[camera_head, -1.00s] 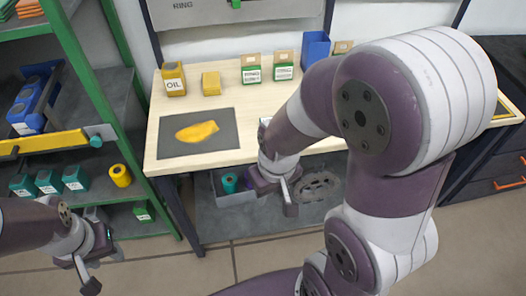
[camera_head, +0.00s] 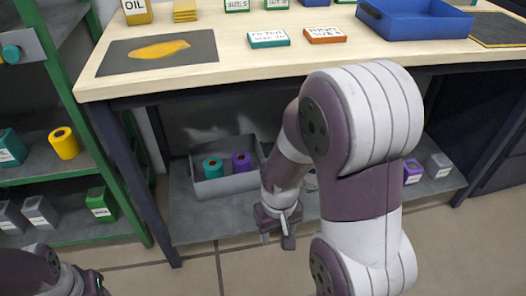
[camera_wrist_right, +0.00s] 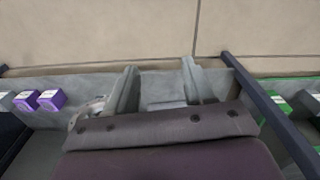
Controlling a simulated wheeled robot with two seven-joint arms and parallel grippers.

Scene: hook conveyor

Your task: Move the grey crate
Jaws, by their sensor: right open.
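The grey crate (camera_head: 230,184) stands on the low shelf under the table, with a teal roll (camera_head: 213,167) and a purple roll (camera_head: 241,161) inside. My right gripper (camera_head: 277,240) is open and empty, in front of the shelf, to the right of the crate and apart from it in the head view. Its arm hides part of the shelf behind it. In the right wrist view its two fingers (camera_wrist_right: 159,82) are spread, with a grey surface between them that I cannot identify. My left gripper (camera_head: 94,284) is at the bottom left, mostly cut off.
The wooden tabletop (camera_head: 260,60) overhangs the shelf (camera_head: 190,218), and a dark table leg (camera_head: 140,190) stands left of the crate. A green rack (camera_head: 100,168) is further left. Purple-labelled boxes (camera_head: 412,172) sit at the shelf's right. The floor in front is clear.

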